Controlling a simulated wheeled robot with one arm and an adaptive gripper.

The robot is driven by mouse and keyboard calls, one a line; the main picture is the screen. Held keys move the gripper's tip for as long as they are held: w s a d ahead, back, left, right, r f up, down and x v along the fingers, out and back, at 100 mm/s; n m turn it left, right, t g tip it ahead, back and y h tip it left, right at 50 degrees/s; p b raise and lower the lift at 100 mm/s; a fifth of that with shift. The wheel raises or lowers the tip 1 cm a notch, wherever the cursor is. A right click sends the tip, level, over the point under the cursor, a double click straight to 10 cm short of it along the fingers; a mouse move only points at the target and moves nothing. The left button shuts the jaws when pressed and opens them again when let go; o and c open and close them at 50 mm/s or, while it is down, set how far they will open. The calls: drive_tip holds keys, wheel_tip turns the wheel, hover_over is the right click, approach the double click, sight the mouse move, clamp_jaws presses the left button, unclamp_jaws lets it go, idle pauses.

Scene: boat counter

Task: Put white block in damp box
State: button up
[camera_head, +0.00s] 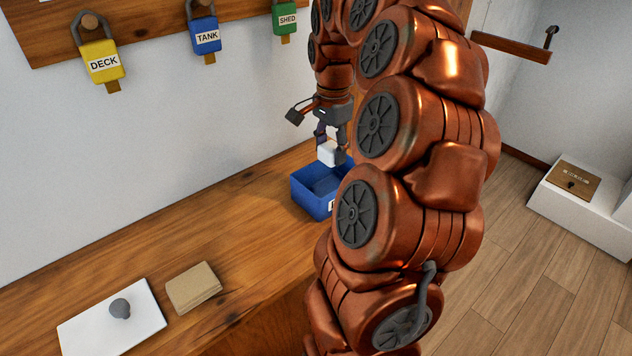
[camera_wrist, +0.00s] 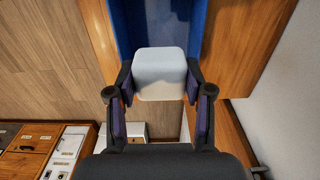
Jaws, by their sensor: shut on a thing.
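The white block (camera_head: 327,153) is held between the fingers of my gripper (camera_head: 333,146), above the blue box on the counter. In the wrist view the white block (camera_wrist: 160,74) sits between both fingertips of my gripper (camera_wrist: 159,80). The blue box (camera_head: 308,194) is open at the top, and my arm hides its right side. A label on its front is mostly hidden, so I cannot read it. Part of the blue box (camera_wrist: 124,30) also shows behind the block in the wrist view.
The wooden counter (camera_head: 220,222) holds a white board (camera_head: 85,332) with a grey knob and a tan folded cloth (camera_head: 193,288) at the left. Padlocks labelled DECK (camera_head: 102,63), TANK (camera_head: 206,37) and SHED (camera_head: 286,19) hang on the wall rack. Counter between cloth and box is clear.

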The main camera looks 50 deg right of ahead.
drive_tip(key=shift+f+p, duration=0.7)
drive_tip(key=shift+f, duration=4.2)
drive_tip(key=shift+f, duration=0.2)
drive_tip(key=o, duration=1.1)
drive_tip(key=shift+c, duration=0.2)
drive_tip(key=shift+r, duration=0.15)
drive_tip(key=shift+r, duration=0.5)
wheel_tip(320, 180, up, 11)
drive_tip(key=shift+r+b, duration=0.1)
drive_tip(key=shift+b, duration=0.8)
